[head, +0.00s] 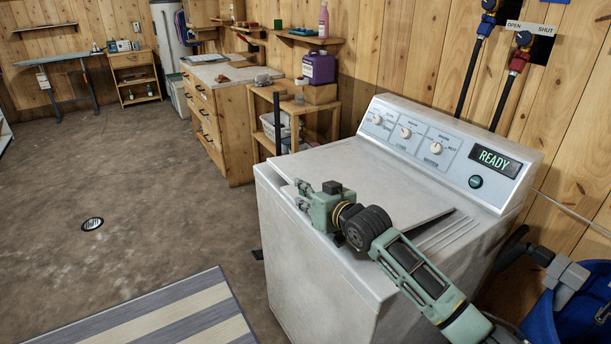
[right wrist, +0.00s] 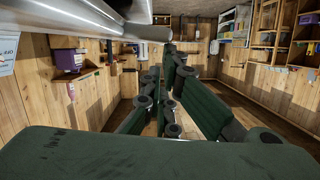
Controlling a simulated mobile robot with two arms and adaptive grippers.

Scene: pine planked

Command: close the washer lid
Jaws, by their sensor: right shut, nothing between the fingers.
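The white washer (head: 315,268) stands at the centre right in the head view. Its lid (head: 365,165) lies low and almost flat over the top. A dark wedge-shaped gap shows at the lid's right edge, so it looks slightly raised. My right gripper (head: 302,193) is at the front left part of the lid, with its fingers pointing left, shut and empty. I cannot tell whether it touches the lid. In the right wrist view its dark green fingers (right wrist: 168,105) show, and a pale edge crosses the top left.
The control panel (head: 435,150) with a READY display rises behind the lid. A blue bin (head: 580,315) stands right of the washer. A wooden stand with a purple jug (head: 318,68) is behind it. The floor to the left is open, with a striped rug (head: 185,315).

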